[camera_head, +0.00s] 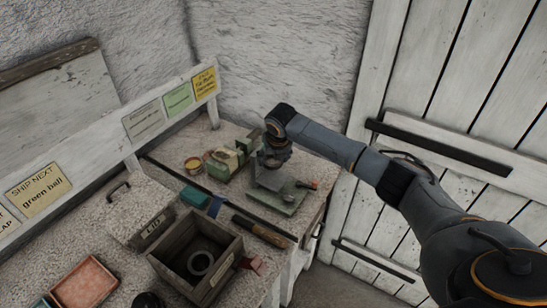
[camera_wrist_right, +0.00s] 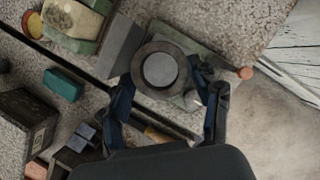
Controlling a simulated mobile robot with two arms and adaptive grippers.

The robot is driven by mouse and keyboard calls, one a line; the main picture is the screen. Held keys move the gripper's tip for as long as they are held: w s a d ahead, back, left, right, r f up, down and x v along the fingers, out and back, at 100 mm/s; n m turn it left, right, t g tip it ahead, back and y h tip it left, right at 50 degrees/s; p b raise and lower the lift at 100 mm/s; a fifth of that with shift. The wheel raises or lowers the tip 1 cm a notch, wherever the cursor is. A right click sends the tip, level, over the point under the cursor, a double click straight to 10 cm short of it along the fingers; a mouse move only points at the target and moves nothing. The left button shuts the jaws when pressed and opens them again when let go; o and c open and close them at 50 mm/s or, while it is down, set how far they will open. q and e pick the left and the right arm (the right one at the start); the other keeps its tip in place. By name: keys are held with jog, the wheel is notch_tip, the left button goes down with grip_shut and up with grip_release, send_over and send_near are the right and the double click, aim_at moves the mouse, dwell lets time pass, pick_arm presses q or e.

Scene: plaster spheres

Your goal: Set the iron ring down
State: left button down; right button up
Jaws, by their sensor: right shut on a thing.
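My right gripper (camera_head: 273,150) hangs over a low green stand (camera_head: 285,201) at the right end of the bench. In the right wrist view, the right gripper (camera_wrist_right: 168,82) is shut on a dark round iron ring (camera_wrist_right: 139,65), held between its fingers. A paler grey disc shows within the ring; I cannot tell whether it is part of it or lies below. The ring is above the stand; whether it touches is hidden. My left gripper is not in view.
A wooden box (camera_head: 238,246) holding a pale ring (camera_head: 201,263) stands in front. A wood-handled tool (camera_head: 260,231), a teal block (camera_head: 194,197), a green-and-cream box (camera_head: 222,164) and a yellow-rimmed tin (camera_head: 193,165) lie near. The bench ends right of the stand.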

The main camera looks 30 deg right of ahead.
aim_at(272, 177)
notch_tip(272, 177, down, 5)
jog(key=b, duration=0.2)
jog(key=shift+f+b, duration=0.2)
jog(key=shift+b, duration=0.1)
jog(key=shift+p, duration=0.55)
dwell(1.0)
jog(key=shift+f+b, duration=0.4)
jog(key=shift+f, duration=0.4)
dwell(0.5)
jog(key=o, duration=1.5)
jog(key=shift+r, duration=0.1)
jog(key=shift+c, duration=0.2)
